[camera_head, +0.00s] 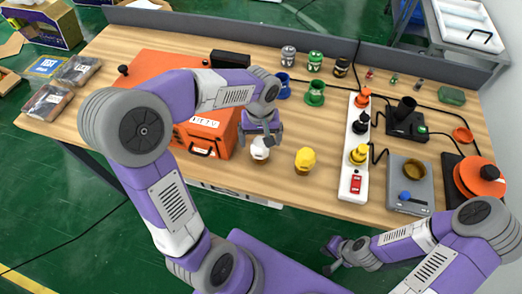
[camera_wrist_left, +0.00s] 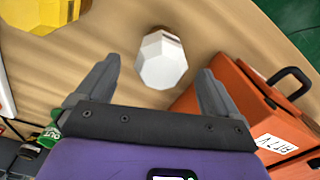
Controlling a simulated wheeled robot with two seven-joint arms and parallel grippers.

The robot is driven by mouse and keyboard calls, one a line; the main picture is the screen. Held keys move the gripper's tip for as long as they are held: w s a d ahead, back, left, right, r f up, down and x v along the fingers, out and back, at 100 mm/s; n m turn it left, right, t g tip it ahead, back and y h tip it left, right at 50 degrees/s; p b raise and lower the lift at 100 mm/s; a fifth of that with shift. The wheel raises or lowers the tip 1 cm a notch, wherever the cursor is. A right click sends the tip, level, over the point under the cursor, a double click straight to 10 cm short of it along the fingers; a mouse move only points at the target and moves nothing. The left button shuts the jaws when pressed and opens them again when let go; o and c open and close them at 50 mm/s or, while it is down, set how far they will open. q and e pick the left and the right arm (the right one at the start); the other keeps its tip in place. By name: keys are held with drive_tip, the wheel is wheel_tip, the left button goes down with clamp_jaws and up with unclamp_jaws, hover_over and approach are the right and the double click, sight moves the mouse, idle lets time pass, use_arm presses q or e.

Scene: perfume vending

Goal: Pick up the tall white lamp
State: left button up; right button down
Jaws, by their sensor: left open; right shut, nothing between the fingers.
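The white lamp (camera_head: 260,148) has a faceted white top on a brown base and stands near the front edge of the table. It also shows in the left wrist view (camera_wrist_left: 161,60), between and just beyond the fingertips. My left gripper (camera_head: 261,139) is open and empty above the lamp, with one finger to each side of it in the wrist view (camera_wrist_left: 158,68). My right gripper (camera_head: 334,257) is shut and empty, low in front of the table. The lamp's lower part is mostly hidden in the wrist view.
A yellow faceted lamp (camera_head: 305,158) stands close to the right. An orange case (camera_head: 207,128) with a black handle stands close to the left. A white power strip (camera_head: 350,183) with plugs lies further right. Blue (camera_head: 282,88) and green cups (camera_head: 315,95) stand behind.

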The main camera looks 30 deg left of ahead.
use_arm(q)
wheel_tip(320, 180, down, 6)
drive_tip(key=shift+s+r+b, duration=0.15)
drive_tip(key=shift+b, duration=0.8)
drive_tip(key=shift+d, duration=0.1)
drive_tip(key=c, duration=1.2)
